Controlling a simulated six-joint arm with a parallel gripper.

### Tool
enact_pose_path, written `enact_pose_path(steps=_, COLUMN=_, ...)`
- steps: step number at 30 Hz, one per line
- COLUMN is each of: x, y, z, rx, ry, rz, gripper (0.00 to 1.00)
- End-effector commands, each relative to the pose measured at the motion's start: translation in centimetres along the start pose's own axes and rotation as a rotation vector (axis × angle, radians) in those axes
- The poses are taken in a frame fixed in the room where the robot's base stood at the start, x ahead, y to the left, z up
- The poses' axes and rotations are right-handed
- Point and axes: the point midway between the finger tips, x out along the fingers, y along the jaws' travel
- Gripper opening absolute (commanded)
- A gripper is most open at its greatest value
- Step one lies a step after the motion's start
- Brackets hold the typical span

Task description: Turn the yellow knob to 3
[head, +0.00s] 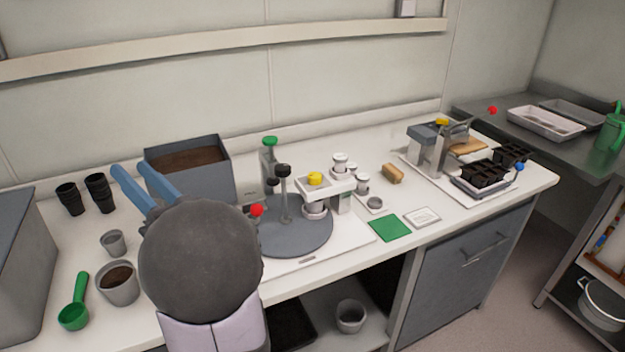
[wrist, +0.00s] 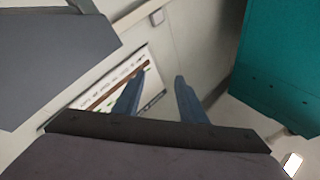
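A yellow knob (head: 315,179) sits on top of a white block of the device in the middle of the counter. A second yellow piece (head: 441,122) shows on the grey device at the right; I cannot tell whether it is a knob. No number marks can be read at this size. My gripper (head: 142,186) is at the left in the head view, its two blue fingers apart and empty, well away from both yellow pieces. In the wrist view the blue fingers (wrist: 157,92) are spread with nothing between them, and no knob shows there.
A grey turntable (head: 300,235) with an upright post and a red ball (head: 256,210) stands beside the white block. A soil box (head: 190,170), black cups (head: 100,193), a pot (head: 118,284) and a green scoop (head: 75,312) are at the left. A green square (head: 390,228) lies near the front edge.

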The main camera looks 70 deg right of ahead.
Motion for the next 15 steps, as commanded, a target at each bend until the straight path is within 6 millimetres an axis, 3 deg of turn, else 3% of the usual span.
enact_pose_path(steps=5, x=-1.9, y=1.1, z=-3.6, rx=0.036, ry=0.087, rz=-0.022, gripper=0.38)
enact_pose_path(steps=15, x=-6.4, y=9.7, z=-8.5, rx=0.097, ry=0.102, rz=0.286, gripper=0.38)
